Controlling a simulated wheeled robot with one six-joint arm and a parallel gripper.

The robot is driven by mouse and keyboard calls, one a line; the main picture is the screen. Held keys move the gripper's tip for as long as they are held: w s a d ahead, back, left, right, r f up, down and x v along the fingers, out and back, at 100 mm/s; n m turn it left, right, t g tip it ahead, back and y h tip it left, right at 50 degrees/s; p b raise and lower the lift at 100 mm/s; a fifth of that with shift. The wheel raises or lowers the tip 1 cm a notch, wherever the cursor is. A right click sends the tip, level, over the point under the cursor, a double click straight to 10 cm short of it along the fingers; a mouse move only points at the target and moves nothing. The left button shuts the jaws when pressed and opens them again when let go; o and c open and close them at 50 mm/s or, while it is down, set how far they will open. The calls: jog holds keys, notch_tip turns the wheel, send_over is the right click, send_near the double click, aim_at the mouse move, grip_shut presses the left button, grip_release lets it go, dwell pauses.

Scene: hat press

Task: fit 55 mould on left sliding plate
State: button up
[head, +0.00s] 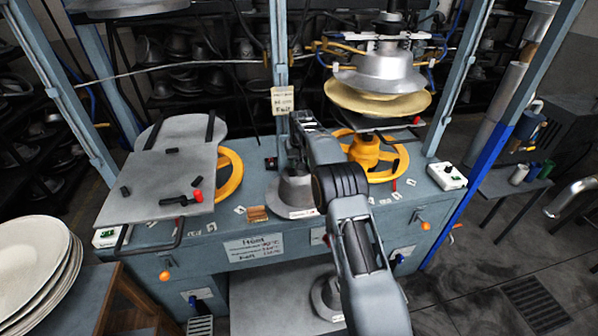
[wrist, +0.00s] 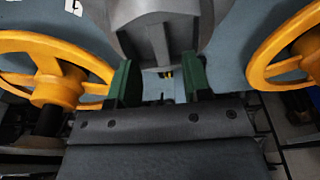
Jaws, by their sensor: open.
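The left sliding plate (head: 150,185) is a flat grey plate on the left of the bench, with no mould on it. A grey metal mould (head: 295,192) stands on the bench between the two yellow wheels, partly behind my arm; its small label is too small to read. My gripper (wrist: 158,82) is open, with its two green fingers apart. In the wrist view a grey mould (wrist: 205,22) fills the top middle, just beyond and partly between the fingertips. I cannot tell whether they touch it. In the head view my arm hides the fingers.
Short black pegs and a red-tipped handle (head: 196,195) lie on the left plate. Yellow wheels stand left (head: 231,173) and right (head: 398,158). Another mould (head: 326,300) sits on the lower shelf. White plates (head: 35,262) are stacked at left. Blue-grey posts (head: 279,60) frame the bench.

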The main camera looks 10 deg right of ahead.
jog(key=s+r, duration=0.4)
jog(key=r, duration=0.4)
jog(key=s+r, duration=0.4)
jog(key=r, duration=0.3)
jog(key=s+r+t, duration=0.2)
jog(key=s+r, duration=0.2)
jog(key=s, duration=0.6)
jog(key=s+f, duration=0.3)
jog(key=s, duration=0.8)
jog(key=s+f+t, duration=0.1)
jog(key=s+f, duration=0.2)
jog(key=s, duration=0.9)
jog(key=shift+w+b, duration=0.1)
jog(key=shift+b, duration=0.2)
